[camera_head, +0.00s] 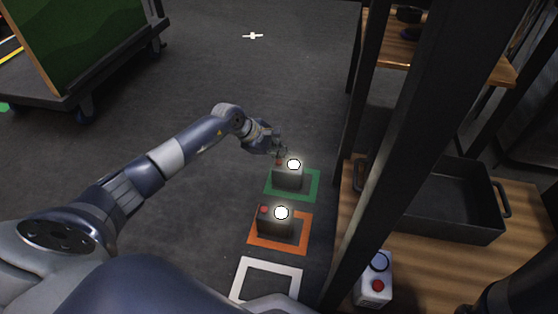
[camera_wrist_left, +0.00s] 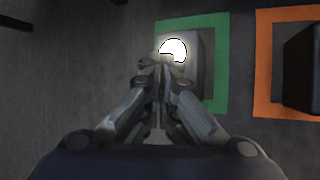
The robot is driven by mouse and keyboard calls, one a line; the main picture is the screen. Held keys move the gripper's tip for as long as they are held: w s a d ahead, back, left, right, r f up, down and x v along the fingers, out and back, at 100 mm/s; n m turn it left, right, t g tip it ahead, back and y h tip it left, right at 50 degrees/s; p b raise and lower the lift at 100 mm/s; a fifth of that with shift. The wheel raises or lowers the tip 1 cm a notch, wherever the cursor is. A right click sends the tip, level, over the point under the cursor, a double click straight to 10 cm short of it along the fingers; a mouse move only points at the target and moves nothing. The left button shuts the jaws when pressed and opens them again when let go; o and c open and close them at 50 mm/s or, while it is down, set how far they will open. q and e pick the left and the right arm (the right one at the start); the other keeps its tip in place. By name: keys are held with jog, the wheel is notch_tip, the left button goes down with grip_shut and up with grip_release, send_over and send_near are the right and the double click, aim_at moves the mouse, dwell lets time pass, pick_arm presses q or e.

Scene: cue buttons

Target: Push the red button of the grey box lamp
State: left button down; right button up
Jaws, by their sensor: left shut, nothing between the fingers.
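The grey box lamp (camera_head: 288,177) stands on the floor inside a green square frame (camera_head: 310,191); its round white lamp (camera_head: 293,164) is lit. A small red spot of its button (camera_head: 278,162) shows beside the lamp, just below my left gripper (camera_head: 281,152). That gripper is shut and empty, with its fingertips over the button side of the box. In the left wrist view the closed fingers (camera_wrist_left: 161,62) cover the button, and the lit lamp (camera_wrist_left: 173,48) shows just beyond the tips. I cannot tell whether the fingertips touch the button. My right gripper is not in view.
A darker box lamp (camera_head: 275,222), also lit, stands in an orange frame (camera_head: 260,243). An empty white frame (camera_head: 266,261) lies nearer. A white box with a red button (camera_head: 372,291) sits on the wooden shelf, beside a dark tray (camera_head: 440,215). Dark posts stand right of the frames.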

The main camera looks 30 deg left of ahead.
aim_at(281, 163)
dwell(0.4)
pick_arm(q)
jog(key=shift+f+b, duration=0.35)
jog(key=shift+f, duration=0.1)
jog(key=shift+f, duration=0.35)
dwell(0.5)
jog(key=shift+r, duration=0.1)
jog(key=shift+r+p, duration=0.45)
jog(key=shift+r, duration=0.3)
notch_tip(281, 163, up, 6)
jog(key=p, duration=0.4)
jog(key=shift+p, duration=0.35)
